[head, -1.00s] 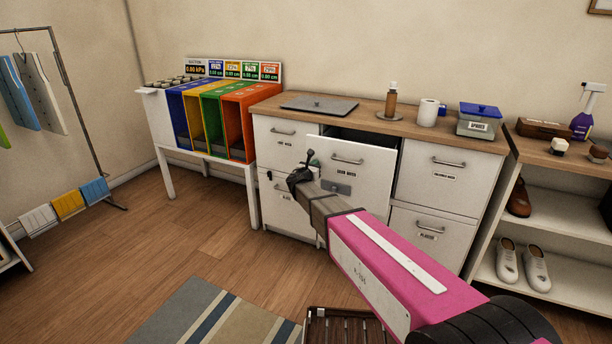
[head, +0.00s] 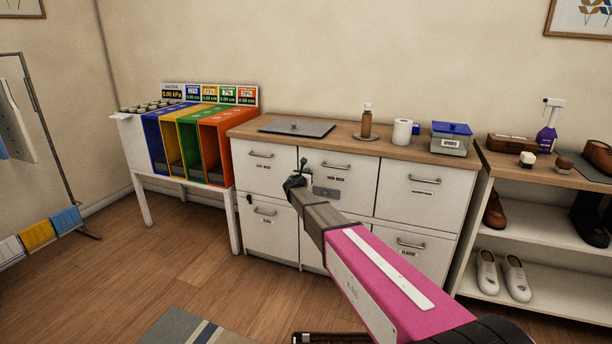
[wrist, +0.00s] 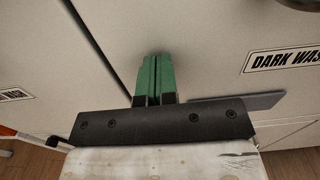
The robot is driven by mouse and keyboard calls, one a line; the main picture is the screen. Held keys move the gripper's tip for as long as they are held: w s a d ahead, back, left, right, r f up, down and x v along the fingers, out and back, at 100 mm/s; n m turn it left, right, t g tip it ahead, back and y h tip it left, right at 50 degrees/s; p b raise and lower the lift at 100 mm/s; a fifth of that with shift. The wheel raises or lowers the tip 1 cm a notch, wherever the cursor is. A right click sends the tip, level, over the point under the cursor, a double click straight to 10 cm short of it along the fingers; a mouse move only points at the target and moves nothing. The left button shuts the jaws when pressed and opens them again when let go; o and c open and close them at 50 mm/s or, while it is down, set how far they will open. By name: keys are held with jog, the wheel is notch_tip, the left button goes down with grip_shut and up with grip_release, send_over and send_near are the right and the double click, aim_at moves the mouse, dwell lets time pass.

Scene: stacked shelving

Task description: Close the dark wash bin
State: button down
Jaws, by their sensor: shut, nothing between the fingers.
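The dark wash bin (head: 345,193) is the top middle drawer front of the white cabinet. Its front is flush with its neighbours in the head view. It has a bar handle and a label, which shows partly as "DARK WAS" in the wrist view (wrist: 285,58). My gripper (head: 302,163) is in front of the bin's left side. In the wrist view its green fingers (wrist: 154,78) are together, with nothing between them, close to the white front near a seam. Whether the fingertips touch the front cannot be told.
The light wash drawer (head: 262,165) is left of the bin and another labelled drawer (head: 425,190) is right. Coloured sorters (head: 200,145) stand left and a shoe shelf (head: 540,207) right.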

jog(key=v, duration=1.3)
jog(key=s+d+f+m+g+h, duration=0.1)
jog(key=s+d+f+m+g, duration=0.35)
jog(key=s+d+m, duration=0.5)
jog(key=s+d+f+m+g+h, duration=0.1)
jog(key=s+d+f+m+g, duration=0.35)
jog(key=d, duration=0.75)
jog(key=s+d+f+m+g+y, duration=0.2)
jog(key=s+m+g+y, duration=0.2)
jog(key=s+m, duration=0.5)
jog(key=s+d+f+m+g+y, duration=0.1)
jog(key=s+m+g+y, duration=0.3)
jog(key=s+m, duration=0.5)
jog(key=s+f, duration=0.1)
jog(key=s, duration=0.6)
jog(key=shift+s+d, duration=0.3)
jog(key=shift+d, duration=0.1)
